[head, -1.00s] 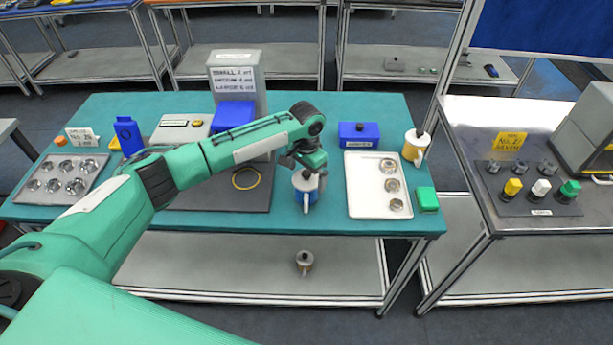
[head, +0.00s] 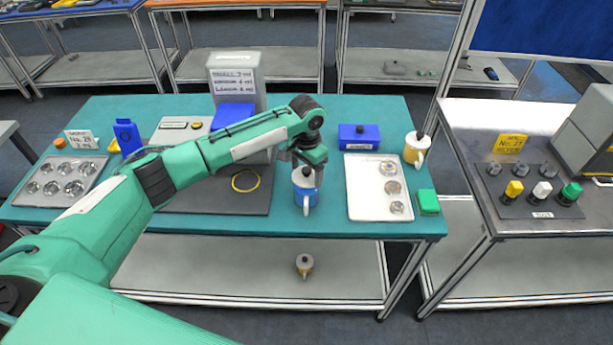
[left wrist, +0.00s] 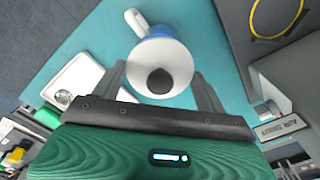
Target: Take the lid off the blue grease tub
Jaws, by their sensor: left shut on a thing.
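The blue grease tub (head: 306,200) stands on the teal table, its white handle toward me. Its pale grey lid (head: 304,179) with a black knob is right above the body. The lid (left wrist: 160,58) hides most of the tub in the left wrist view, where the handle (left wrist: 135,20) and a strip of blue show. I cannot tell if there is a gap between lid and tub. My left gripper (head: 305,166) is over the tub, pointing down, shut on the lid; its fingers (left wrist: 160,90) are on either side of it. My right gripper is not in view.
A white tray (head: 356,205) with metal parts lies right of the tub, with a blue box (head: 358,137) behind. A dark mat (head: 200,200) with a yellow ring (head: 245,180) is at left. Another lidded tub (head: 415,148) stands at right; one (head: 304,265) is on the lower shelf.

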